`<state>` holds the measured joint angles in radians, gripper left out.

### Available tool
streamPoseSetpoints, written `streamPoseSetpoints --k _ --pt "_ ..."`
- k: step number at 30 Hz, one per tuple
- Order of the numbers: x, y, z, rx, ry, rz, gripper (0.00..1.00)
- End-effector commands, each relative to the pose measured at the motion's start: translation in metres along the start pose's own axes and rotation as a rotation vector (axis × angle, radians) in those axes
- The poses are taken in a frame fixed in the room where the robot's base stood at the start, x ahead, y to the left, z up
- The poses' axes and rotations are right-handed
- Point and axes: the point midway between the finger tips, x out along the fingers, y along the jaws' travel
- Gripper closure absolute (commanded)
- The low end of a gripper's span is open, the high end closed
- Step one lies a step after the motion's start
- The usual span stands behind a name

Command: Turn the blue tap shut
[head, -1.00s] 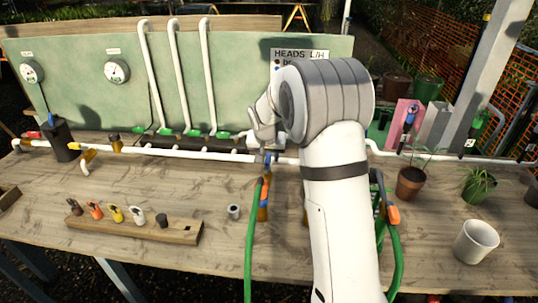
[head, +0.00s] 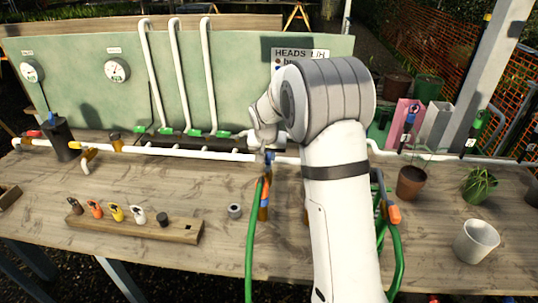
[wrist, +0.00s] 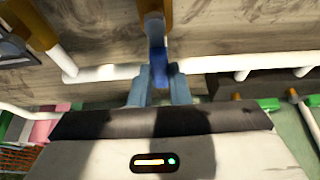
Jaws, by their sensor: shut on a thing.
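The blue tap (head: 268,157) is on a brass-coloured outlet below the white pipe (head: 205,154), mid-bench, with a green hose (head: 250,225) hanging from the outlet. In the wrist view the blue tap handle (wrist: 156,55) crosses the white pipe and runs down between my fingers. My gripper (wrist: 159,80) is shut on this handle, one finger on each side. In the head view my wrist and arm hide most of the gripper and part of the tap. The handle's exact angle is hard to tell there.
A wooden rack (head: 135,226) with several coloured pieces and a small grey ring (head: 234,211) lie left of my arm. Plant pots (head: 410,183) and a white cup (head: 476,241) stand right. A green panel (head: 75,75) with gauges stands behind the pipe.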

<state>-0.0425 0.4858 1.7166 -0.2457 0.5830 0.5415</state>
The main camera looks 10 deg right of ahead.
Motion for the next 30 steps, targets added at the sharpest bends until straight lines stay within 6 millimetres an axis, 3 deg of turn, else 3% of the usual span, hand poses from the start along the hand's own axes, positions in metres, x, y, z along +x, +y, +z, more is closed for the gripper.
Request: streamPoseSetpoints --k 11,30 --pt "0.005 0.005 0.002 0.125 0.002 0.053 1.0" --pt "-0.001 0.028 0.011 0.668 0.003 0.279 1.0"
